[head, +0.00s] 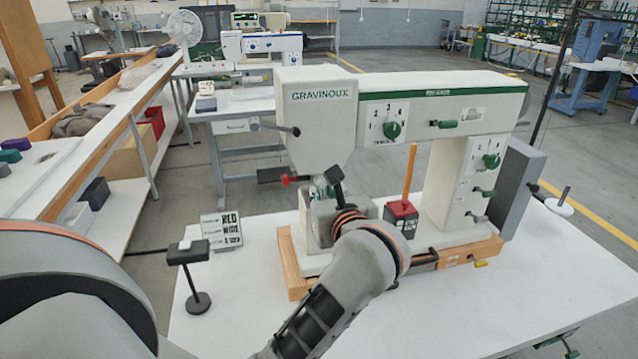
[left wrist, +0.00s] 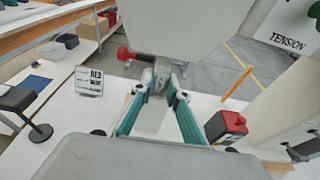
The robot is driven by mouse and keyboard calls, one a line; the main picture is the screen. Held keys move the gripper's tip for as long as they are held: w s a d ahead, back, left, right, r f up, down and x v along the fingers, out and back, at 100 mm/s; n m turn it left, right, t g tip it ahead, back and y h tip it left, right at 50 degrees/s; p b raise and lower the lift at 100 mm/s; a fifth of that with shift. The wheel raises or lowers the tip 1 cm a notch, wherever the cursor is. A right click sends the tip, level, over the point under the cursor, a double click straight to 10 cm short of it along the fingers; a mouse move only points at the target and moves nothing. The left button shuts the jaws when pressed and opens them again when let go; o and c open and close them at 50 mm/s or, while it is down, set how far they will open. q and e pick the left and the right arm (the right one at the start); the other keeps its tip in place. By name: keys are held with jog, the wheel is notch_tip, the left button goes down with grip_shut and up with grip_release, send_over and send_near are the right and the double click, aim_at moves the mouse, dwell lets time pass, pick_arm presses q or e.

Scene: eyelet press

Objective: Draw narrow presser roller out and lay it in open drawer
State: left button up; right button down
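The white Gravinoux press (head: 315,120) stands on a wooden base (head: 298,272) on the white table. Under its head is a small metallic part (left wrist: 162,74), possibly the presser roller; its width is unclear. A red knob (head: 288,180) sits beside it, also in the left wrist view (left wrist: 124,53). My left gripper (head: 331,184) reaches up to this part. In the left wrist view its teal fingers (left wrist: 163,88) stand either side of the part; I cannot tell whether they touch it. No open drawer is clearly visible; my arm hides part of the base. My right gripper is out of view.
A sign card (head: 222,231) and a small black stand (head: 188,254) are at left. The front right of the table (head: 480,305) is clear.

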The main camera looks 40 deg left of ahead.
pick_arm(q)
grip_shut()
jog(key=shift+s+d, duration=0.5)
jog(key=shift+d, duration=0.05)
dwell(0.5)
jog(key=s+d, duration=0.4)
jog(key=d, duration=0.1)
jog(key=shift+p, duration=0.4)
dwell(0.9)
dwell(0.4)
